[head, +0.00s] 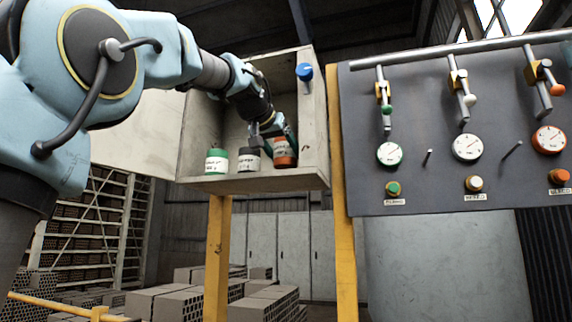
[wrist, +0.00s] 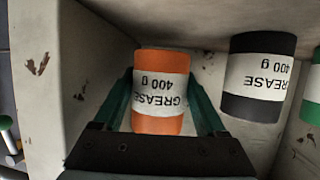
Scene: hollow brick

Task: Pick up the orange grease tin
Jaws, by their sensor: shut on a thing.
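The orange grease tin (head: 285,160) stands at the right end of the open cabinet's shelf in the head view, with a slight tilt. In the wrist view the orange tin (wrist: 160,92) sits between the two green fingers, its white label reading "GREASE 400 g". My gripper (head: 276,143) reaches into the cabinet from the upper left. In the wrist view my gripper (wrist: 161,100) is shut on the orange tin, one finger on each side. Whether the tin's base touches the shelf is not clear.
A black tin (head: 249,160) and a green tin (head: 217,161) stand to the left on the same shelf. The black tin (wrist: 258,78) is close beside my right finger in the wrist view. The cabinet (head: 312,120) has a right wall close by. A grey panel (head: 430,190) with gauges stands further right.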

